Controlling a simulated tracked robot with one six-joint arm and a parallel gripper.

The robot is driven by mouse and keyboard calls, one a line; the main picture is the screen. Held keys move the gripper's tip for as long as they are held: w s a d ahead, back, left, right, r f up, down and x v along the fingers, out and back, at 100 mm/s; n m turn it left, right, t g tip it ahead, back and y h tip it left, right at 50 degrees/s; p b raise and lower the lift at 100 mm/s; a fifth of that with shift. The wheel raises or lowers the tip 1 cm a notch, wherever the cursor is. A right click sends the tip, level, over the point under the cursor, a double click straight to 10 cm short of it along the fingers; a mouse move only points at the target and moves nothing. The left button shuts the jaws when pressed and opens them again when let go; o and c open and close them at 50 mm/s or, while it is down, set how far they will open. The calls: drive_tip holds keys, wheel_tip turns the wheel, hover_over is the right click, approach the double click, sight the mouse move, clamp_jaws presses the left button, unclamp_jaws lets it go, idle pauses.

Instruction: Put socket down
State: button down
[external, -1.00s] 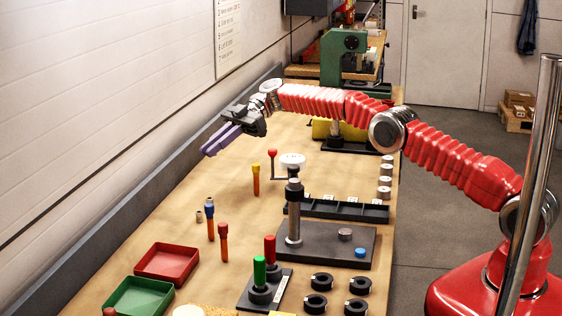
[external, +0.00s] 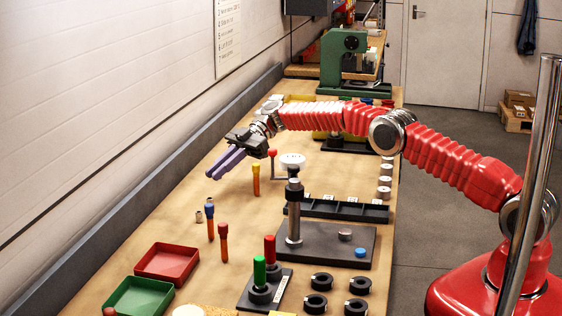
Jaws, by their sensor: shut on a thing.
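My gripper (external: 216,171), with long purple fingers, hangs above the left part of the bench, angled down and to the left. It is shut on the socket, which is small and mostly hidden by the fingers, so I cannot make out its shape. The fingertips are above the bench top, apart from it. A small grey metal cylinder, like a socket (external: 198,216), stands on the bench below the fingertips, left of a blue-topped orange-handled tool (external: 210,221).
More orange-handled tools stand upright, one red-topped (external: 223,241) and one yellow-topped (external: 256,179). A red tray (external: 167,262) and green tray (external: 138,297) lie in front. A black stand (external: 325,243) is to the right. The bench's left strip is clear.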

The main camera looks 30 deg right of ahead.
sight(219, 196)
drive_tip(key=shift+f, duration=2.5)
drive_tip(key=shift+f, duration=0.1)
drive_tip(key=c, duration=1.8)
unclamp_jaws()
drive_tip(key=shift+o, duration=0.2)
drive_tip(key=v, duration=1.2)
drive_tip(key=shift+a, duration=0.1)
